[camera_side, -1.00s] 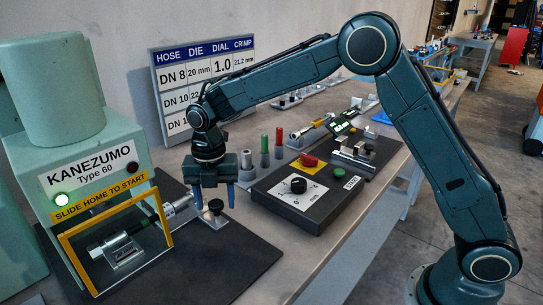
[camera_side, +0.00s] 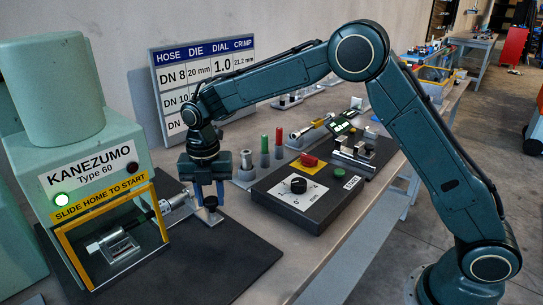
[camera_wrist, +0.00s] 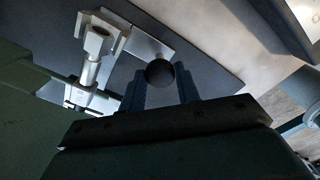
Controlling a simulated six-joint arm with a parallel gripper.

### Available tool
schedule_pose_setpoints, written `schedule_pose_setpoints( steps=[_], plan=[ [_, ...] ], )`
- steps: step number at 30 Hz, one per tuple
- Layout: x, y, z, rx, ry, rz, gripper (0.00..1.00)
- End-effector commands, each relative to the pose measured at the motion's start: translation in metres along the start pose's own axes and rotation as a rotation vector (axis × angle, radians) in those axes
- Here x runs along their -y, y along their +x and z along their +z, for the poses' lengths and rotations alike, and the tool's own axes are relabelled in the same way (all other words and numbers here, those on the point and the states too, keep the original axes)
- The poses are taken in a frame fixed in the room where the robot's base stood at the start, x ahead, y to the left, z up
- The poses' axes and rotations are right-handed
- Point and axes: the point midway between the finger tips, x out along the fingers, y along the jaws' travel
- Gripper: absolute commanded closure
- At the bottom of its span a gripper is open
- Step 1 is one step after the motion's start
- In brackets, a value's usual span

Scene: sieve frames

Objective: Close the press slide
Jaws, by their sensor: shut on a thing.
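The pale green press (camera_side: 85,165) stands at the left, with a lit green lamp and a "SLIDE HOME TO START" label. Its yellow-framed clear guard (camera_side: 75,262) shows a dark rod and a silver block (camera_side: 112,245) behind it. The slide's silver plate (camera_side: 215,219) sticks out to the right of the guard, with a black knob (camera_side: 211,203) on it. My gripper (camera_side: 209,196) points down and is shut on the knob. In the wrist view the round knob (camera_wrist: 160,72) sits between my fingertips, with a silver fitting (camera_wrist: 97,42) to its left.
A dark mat (camera_side: 225,262) lies under the press, clear in front. A dark block (camera_side: 310,205) with a dial, red knob and green button stands to the right. Several upright pegs (camera_side: 265,158) stand behind. A chart board (camera_side: 168,90) leans on the wall.

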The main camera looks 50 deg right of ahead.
Motion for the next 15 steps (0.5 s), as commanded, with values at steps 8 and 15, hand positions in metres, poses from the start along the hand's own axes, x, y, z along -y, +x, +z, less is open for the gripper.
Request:
schedule_pose_setpoints(
  steps=[8,15],
  plan=[
    [-0.017,-0.001,0.017,0.003,0.000,0.005,1.00],
    [-0.020,-0.001,0.020,0.006,0.000,0.011,1.00]
  ],
)
